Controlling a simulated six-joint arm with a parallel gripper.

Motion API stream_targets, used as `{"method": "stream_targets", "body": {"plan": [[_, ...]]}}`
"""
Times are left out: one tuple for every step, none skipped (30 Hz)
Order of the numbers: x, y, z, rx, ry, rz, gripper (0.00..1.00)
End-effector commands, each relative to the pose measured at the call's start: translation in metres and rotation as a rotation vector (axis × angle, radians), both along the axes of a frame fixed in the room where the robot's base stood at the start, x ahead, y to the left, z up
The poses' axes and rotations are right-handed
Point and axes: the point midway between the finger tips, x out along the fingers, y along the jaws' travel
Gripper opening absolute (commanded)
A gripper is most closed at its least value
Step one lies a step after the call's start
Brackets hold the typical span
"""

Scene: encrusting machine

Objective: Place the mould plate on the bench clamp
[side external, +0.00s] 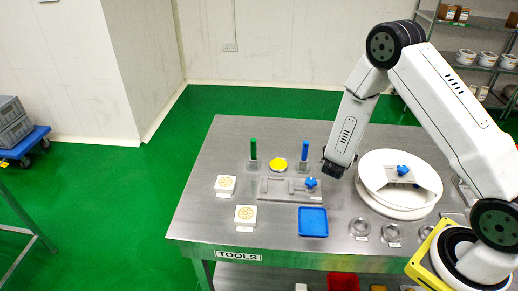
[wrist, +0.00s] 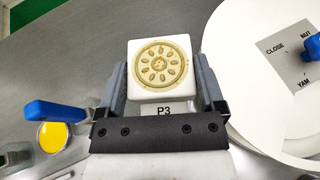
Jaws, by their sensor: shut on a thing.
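My gripper (wrist: 161,84) is shut on a white square mould plate (wrist: 160,62) with a round gold flower pattern on top, one finger at each side. A P3 label shows just below the plate in the wrist view. In the side view my gripper (side external: 333,168) is low over the bench's far side, and the held plate is hidden. I cannot tell whether the plate touches the bench. The bench clamp (side external: 276,189), a flat grey fixture with a blue knob, lies left of and nearer than my gripper. Two similar white plates (side external: 226,184) (side external: 245,215) stand left of the clamp.
A white round machine drum (side external: 378,205) with a blue dial stands close to my gripper's right. Green and blue upright handles (side external: 253,149) (side external: 305,150) and a yellow disc (side external: 278,164) are behind the clamp. A blue tray (side external: 313,222) and metal rings (side external: 360,228) are in front.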

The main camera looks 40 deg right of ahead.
Motion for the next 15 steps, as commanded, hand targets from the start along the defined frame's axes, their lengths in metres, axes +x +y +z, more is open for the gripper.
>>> {"method": "stream_targets", "body": {"plan": [[0.0,0.0,-0.006,0.0,0.001,0.0,0.14],[0.0,0.0,-0.009,0.001,0.001,0.0,0.14],[0.0,0.0,-0.014,0.001,0.001,0.0,0.14],[0.0,0.0,-0.018,0.0,0.002,0.002,0.14],[0.0,0.0,-0.021,0.001,0.003,0.002,0.14],[0.0,0.0,-0.026,0.0,0.002,0.002,0.14],[0.0,0.0,-0.029,0.001,0.001,0.001,0.14],[0.0,0.0,-0.032,0.001,0.001,0.001,0.14],[0.0,0.0,-0.036,0.001,0.001,0.001,0.14],[0.0,0.0,-0.039,0.0,0.001,0.001,0.14],[0.0,0.0,-0.041,0.0,0.0,0.002,0.14],[0.0,0.0,-0.043,-0.001,-0.001,0.002,0.14],[0.0,0.0,-0.044,0.0,-0.001,0.002,0.14],[0.0,0.0,-0.045,0.0,-0.001,0.002,0.14],[0.0,0.0,-0.046,0.0,-0.001,0.002,0.14]]}}
